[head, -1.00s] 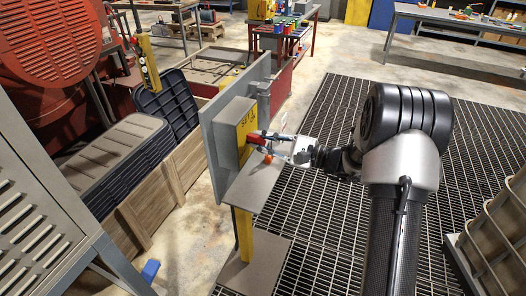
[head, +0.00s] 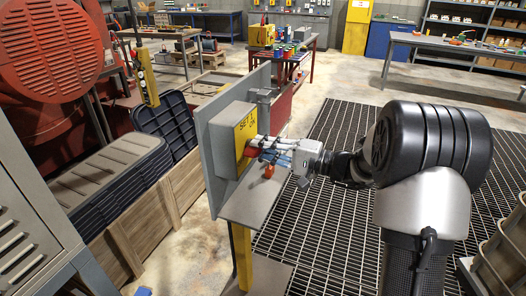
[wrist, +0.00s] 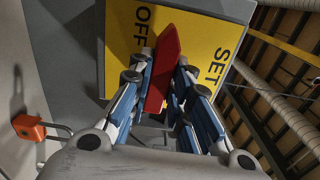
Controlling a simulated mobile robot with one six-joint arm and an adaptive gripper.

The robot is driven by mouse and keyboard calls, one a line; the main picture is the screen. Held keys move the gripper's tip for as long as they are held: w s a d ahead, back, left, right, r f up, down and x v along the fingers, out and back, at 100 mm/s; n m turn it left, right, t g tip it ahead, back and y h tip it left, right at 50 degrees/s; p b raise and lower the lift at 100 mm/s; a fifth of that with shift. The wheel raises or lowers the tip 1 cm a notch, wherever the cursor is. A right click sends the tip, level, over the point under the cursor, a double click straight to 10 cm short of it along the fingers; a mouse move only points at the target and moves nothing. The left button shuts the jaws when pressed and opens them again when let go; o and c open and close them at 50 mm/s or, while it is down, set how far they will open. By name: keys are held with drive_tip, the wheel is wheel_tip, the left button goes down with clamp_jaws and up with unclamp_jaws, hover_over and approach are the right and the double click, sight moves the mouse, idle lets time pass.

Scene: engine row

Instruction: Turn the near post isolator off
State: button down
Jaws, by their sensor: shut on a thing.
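The near post isolator is a grey box (head: 217,134) on a panel, with a yellow face (head: 245,131) toward my gripper. In the wrist view the yellow face (wrist: 190,50) carries the words OFF and SET. The red handle (wrist: 166,62) points between the two words in that view. My gripper (head: 254,148) is at the isolator from the right, its fingers (wrist: 160,85) shut on the red handle. In the head view the fingers hide most of the handle.
A grey shelf (head: 252,205) juts out below the isolator, above the yellow post (head: 241,255). Dark grating (head: 330,225) covers the floor at right.

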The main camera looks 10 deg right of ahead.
drive_tip(key=shift+n, duration=0.3)
idle(0.4)
drive_tip(key=c, duration=1.5)
unclamp_jaws()
drive_tip(key=v, duration=1.2)
